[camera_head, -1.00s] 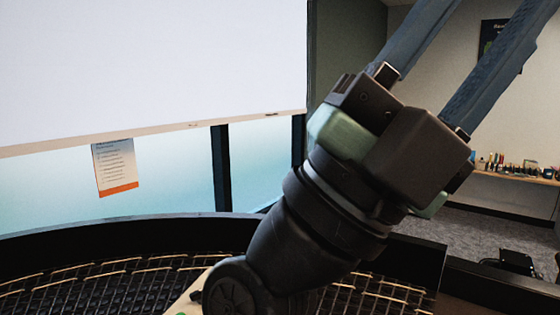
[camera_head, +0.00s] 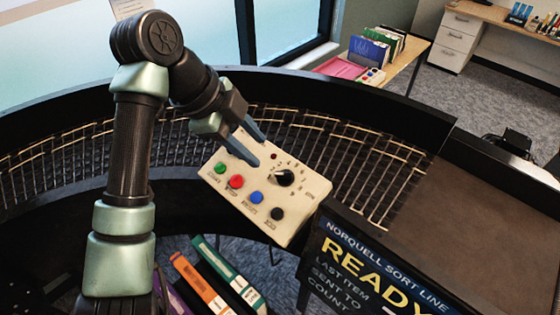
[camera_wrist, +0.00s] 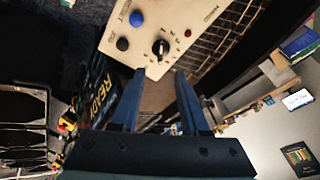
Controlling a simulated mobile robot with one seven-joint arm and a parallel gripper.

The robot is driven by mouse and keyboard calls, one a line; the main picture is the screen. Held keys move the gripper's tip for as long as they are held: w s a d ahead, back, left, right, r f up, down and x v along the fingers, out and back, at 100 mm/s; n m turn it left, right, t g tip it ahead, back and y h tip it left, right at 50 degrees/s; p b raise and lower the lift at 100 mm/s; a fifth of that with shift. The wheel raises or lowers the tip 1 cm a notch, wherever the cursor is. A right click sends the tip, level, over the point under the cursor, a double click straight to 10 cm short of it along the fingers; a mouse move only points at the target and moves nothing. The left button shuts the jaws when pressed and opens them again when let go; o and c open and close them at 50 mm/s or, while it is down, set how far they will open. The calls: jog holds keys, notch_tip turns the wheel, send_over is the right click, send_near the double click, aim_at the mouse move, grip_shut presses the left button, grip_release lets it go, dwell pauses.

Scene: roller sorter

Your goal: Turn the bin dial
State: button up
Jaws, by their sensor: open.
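The bin dial is a black round knob (camera_head: 284,178) on a cream control panel (camera_head: 238,206), with marks around it. The panel also carries green, red, blue and black buttons and a small dark red light. In the wrist view the dial (camera_wrist: 160,47) shows a pale pointer line and lies just beyond the fingertips, about midway between them. My gripper (camera_head: 261,153) is open, its two blue-grey fingers apart and empty, above the panel beside the dial. I cannot tell the exact height gap.
A curved roller conveyor (camera_head: 350,150) with dark rims runs behind the panel. A sign reading "READY" (camera_head: 365,275) stands at the right front. Coloured books or folders (camera_head: 205,280) lie below the panel. A side table with folders (camera_head: 375,48) is at the back.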

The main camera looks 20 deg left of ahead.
aim_at(283, 174)
jog(key=p+x, duration=0.4)
jog(key=x, duration=0.7)
jog(key=shift+w+r, duration=0.1)
grip_shut()
